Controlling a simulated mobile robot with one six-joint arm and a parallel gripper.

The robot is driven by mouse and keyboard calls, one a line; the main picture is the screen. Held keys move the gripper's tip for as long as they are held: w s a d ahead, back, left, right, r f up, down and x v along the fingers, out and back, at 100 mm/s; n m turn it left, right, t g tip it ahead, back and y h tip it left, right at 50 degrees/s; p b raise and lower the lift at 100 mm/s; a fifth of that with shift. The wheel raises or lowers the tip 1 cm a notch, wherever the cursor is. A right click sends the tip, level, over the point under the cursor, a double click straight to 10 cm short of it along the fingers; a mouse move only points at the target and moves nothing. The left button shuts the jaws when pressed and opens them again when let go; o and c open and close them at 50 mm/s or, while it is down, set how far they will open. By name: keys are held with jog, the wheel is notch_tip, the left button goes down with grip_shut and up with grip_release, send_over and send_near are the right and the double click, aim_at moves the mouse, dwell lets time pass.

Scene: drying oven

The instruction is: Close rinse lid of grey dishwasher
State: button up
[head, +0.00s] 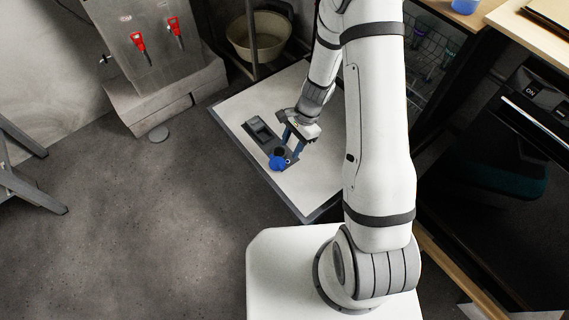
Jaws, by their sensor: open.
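The dishwasher door (243,110) is folded down flat, its pale inner face up. A dark grey dispenser panel (262,133) is set in it. The blue rinse lid (277,163) is at the near end of the panel, beside a dark round opening, and looks raised open. My gripper (292,147) is open, just above and to the right of the lid and opening. It hides part of the panel's right side. I cannot tell whether a finger touches the lid.
The dishwasher rack (428,50) shows in the dark cavity at right, partly behind my arm. A steel box with red taps (139,42) stands at upper left. A beige bowl (259,38) sits behind the door. A black oven (520,150) is at right.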

aim_at(282, 167)
jog(key=b+x, duration=0.2)
jog(key=x, duration=0.6)
jog(key=shift+b, duration=0.3)
jog(key=shift+c, duration=0.2)
grip_shut()
